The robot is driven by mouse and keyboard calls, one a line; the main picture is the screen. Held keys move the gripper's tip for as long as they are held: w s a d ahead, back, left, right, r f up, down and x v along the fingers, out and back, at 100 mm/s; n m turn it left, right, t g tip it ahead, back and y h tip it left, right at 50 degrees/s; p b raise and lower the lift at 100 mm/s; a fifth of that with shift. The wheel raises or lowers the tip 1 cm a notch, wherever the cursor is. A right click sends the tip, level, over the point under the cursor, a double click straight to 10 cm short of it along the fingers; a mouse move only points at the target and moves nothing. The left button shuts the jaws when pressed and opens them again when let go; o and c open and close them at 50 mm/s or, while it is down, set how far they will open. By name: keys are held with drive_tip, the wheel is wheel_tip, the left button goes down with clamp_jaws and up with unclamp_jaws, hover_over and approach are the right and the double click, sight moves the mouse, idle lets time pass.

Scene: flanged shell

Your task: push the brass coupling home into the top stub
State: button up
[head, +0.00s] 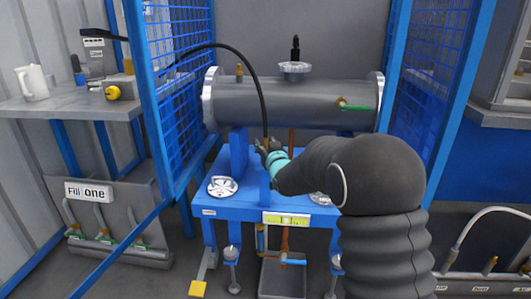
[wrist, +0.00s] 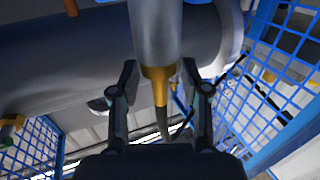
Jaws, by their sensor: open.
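The brass coupling (wrist: 158,88) is at the end of a black hose (head: 262,95). In the wrist view it is between the two fingers of my gripper (wrist: 160,88), with a gap on either side. A pale grey cylinder adjoins the brass part there. In the head view my gripper (head: 264,146) is open, in front of the shell's lower edge, and the coupling is mostly hidden by the fingers. The top stub (head: 239,72) is a small brass fitting standing on the left of the grey flanged shell (head: 290,103), above and left of my gripper.
A flange with a black fitting (head: 295,66) stands on top of the shell. A side fitting with a green lever (head: 355,107) projects from its front right. Blue mesh panels (head: 178,90) flank the blue stand (head: 210,170). The hose arches over the shell's left part.

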clamp_jaws()
drive_tip(key=shift+r, duration=0.1)
